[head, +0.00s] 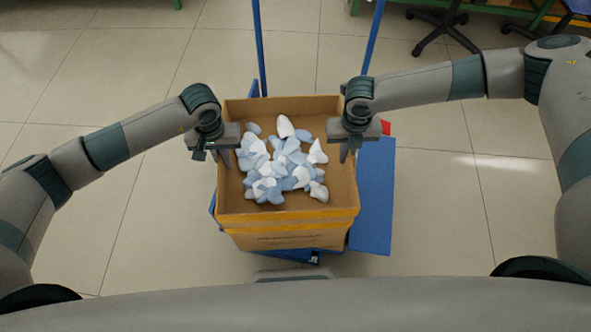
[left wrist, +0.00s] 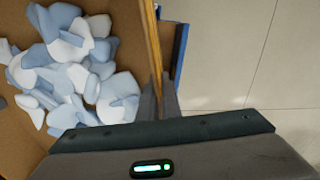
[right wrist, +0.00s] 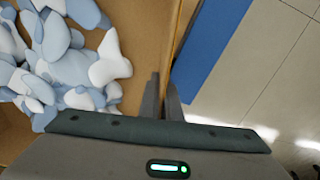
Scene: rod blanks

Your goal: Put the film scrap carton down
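The film scrap carton (head: 290,228) is an open brown box with a yellow band, holding a heap of pale blue and white scraps (head: 283,165). It is upright over a blue platform cart (head: 374,200); I cannot tell whether its hidden base touches the deck. My left gripper (head: 226,157) has its fingers on both sides of the carton's left wall, which also shows in the left wrist view (left wrist: 152,45). My right gripper (head: 346,152) pinches the right wall in the same way, as in the right wrist view (right wrist: 180,45).
The cart's blue uprights (head: 259,45) rise behind the carton. Blue deck shows mostly to the carton's right. A small red item (head: 386,127) is beside my right gripper. Pale tiled floor (head: 440,210) is clear around the cart. A chair base (head: 440,25) stands at the back right.

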